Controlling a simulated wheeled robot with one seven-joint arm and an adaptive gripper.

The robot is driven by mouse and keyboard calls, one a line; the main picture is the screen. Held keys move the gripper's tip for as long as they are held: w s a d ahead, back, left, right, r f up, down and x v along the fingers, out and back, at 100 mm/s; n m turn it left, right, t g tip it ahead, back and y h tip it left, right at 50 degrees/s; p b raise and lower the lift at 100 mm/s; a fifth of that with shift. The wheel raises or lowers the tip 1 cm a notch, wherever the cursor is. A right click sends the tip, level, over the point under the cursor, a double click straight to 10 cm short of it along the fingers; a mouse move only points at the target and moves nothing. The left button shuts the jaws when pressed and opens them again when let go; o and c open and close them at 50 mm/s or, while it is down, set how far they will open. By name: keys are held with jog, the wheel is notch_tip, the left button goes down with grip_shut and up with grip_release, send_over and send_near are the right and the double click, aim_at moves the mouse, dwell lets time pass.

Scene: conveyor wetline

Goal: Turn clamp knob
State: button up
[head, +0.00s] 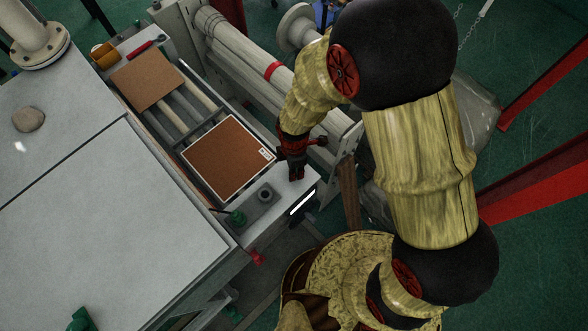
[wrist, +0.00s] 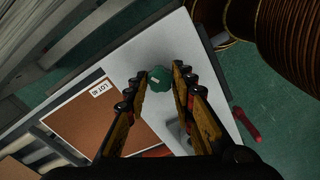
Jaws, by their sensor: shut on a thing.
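The green clamp knob (wrist: 160,79) with a pale mark on its top shows in the wrist view, between my two fingertips. My gripper (wrist: 161,76) is shut on its sides. In the head view my gripper (head: 296,174) points down at the right end corner of the light conveyor frame (head: 312,180). The knob is hidden there behind the fingers. I cannot tell from these views how far it is turned.
A brown board with a white label (head: 228,158) lies on the conveyor beside my gripper. Another brown board (head: 147,79) lies farther back.

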dwell(0.3)
jog(key=shift+n, duration=1.8)
jog(key=shift+n+b, duration=0.35)
jog(key=shift+n, duration=1.35)
jog(key=shift+n, duration=1)
jog(key=shift+n+b, duration=0.3)
jog(key=shift+n, duration=0.4)
